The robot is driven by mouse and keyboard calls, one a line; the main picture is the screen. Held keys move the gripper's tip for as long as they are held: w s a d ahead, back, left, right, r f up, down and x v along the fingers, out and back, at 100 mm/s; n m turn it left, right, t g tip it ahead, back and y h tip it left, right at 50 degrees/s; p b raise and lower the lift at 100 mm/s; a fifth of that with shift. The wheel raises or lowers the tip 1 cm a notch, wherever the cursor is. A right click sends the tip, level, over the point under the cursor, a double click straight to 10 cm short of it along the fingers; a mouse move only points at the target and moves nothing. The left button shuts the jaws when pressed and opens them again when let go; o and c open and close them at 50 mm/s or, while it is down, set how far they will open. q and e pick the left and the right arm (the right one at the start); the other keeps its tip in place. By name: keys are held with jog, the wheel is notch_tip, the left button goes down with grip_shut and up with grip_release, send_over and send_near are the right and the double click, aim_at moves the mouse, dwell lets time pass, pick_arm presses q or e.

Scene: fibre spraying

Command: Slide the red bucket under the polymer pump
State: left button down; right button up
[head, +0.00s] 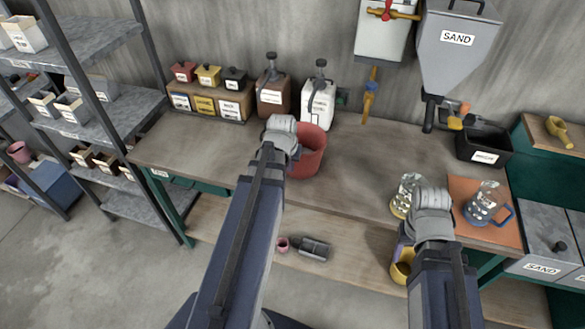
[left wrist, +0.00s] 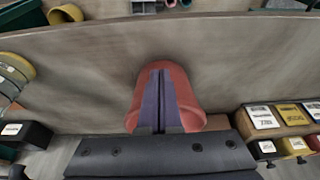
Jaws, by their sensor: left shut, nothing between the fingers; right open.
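The red bucket (head: 312,152) stands on the workbench, in front of the two pump bottles. In the left wrist view the bucket (left wrist: 190,98) is behind my left gripper's fingers (left wrist: 160,74), which are together with nothing between them. In the head view my left gripper (head: 281,140) is at the bucket's left side and covers part of it; I cannot tell whether they touch. The white pump bottle (head: 318,102), its label too small to read, stands just behind the bucket, beside a brown pump bottle (head: 273,95). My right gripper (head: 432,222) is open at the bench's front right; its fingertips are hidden.
Labelled boxes (head: 207,103) stand at the back left. A glass jug (head: 484,202) stands on an orange mat (head: 506,232), near my right arm. A black bin (head: 483,149) and sand hopper (head: 458,40) are at the back right. The bench between bucket and bin is clear.

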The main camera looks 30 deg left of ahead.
pick_arm(q)
jog(key=b+x, duration=1)
jog(key=shift+f, duration=0.4)
jog(key=w, duration=0.2)
jog(key=w+r+p, duration=0.1)
jog(key=shift+w+a, duration=0.1)
jog(key=shift+a, duration=0.3)
jog(key=shift+w, duration=0.3)
jog(key=shift+w+a, duration=0.1)
jog(key=w+a, duration=0.1)
jog(key=w, duration=0.5)
jog(key=w+a, duration=0.1)
jog(key=w, duration=0.2)
jog(key=shift+w+a, duration=0.3)
jog(key=shift+s, duration=0.1)
jog(key=shift+s, duration=0.15)
